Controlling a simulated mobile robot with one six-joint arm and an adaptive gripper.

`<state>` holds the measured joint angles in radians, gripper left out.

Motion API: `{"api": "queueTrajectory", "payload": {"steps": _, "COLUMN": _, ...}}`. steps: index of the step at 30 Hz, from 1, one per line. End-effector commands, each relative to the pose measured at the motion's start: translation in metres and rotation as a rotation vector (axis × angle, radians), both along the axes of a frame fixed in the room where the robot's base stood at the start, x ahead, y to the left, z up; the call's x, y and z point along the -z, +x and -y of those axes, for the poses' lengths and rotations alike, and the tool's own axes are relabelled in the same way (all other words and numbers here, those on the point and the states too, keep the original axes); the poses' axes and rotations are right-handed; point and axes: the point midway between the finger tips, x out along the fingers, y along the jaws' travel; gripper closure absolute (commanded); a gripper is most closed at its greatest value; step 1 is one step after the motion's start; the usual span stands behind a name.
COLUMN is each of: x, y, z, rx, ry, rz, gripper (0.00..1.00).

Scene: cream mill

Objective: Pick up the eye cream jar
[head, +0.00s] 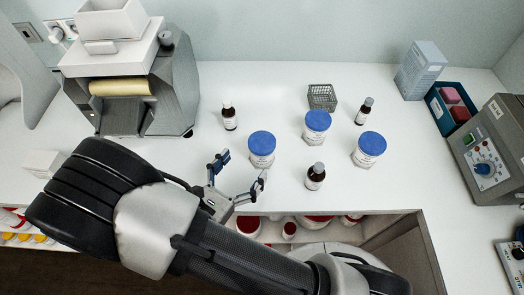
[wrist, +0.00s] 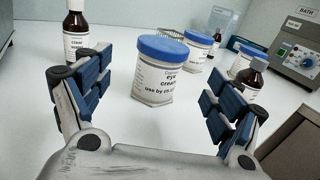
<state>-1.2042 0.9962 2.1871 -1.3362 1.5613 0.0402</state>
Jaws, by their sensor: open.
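The eye cream jar (wrist: 156,75) is white with a blue lid, and its label reads "eye" and "use by" in the wrist view. It stands upright on the white counter, ahead of my gripper and between the lines of its two fingers. In the head view the same jar (head: 261,150) is the left one of three blue-lidded jars. My gripper (head: 243,166) is open and empty, just short of the jar and apart from it. In the wrist view its blue-padded fingers (wrist: 158,95) are spread wide.
Two more blue-lidded jars (head: 317,127) (head: 368,150) stand to the right. Brown bottles stand at left (head: 229,117), front right (head: 315,177) and back (head: 364,111). A wire basket (head: 321,97) is behind. A grey machine (head: 135,85) and a bath unit (head: 490,145) flank the counter.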

Motion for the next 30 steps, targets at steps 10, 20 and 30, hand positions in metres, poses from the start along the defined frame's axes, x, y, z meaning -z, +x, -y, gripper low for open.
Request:
{"api": "queueTrajectory", "payload": {"steps": 10, "x": 0.002, "y": 0.028, "z": 0.021, "rx": 0.003, "ry": 0.000, "rz": 0.000, "gripper": 0.15}}
{"api": "queueTrajectory", "payload": {"steps": 20, "x": 0.007, "y": 0.063, "z": 0.048, "rx": 0.004, "ry": 0.001, "rz": 0.001, "gripper": 0.15}}
{"api": "queueTrajectory", "payload": {"steps": 30, "x": 0.005, "y": 0.066, "z": 0.049, "rx": 0.001, "ry": 0.000, "rz": 0.000, "gripper": 0.18}}
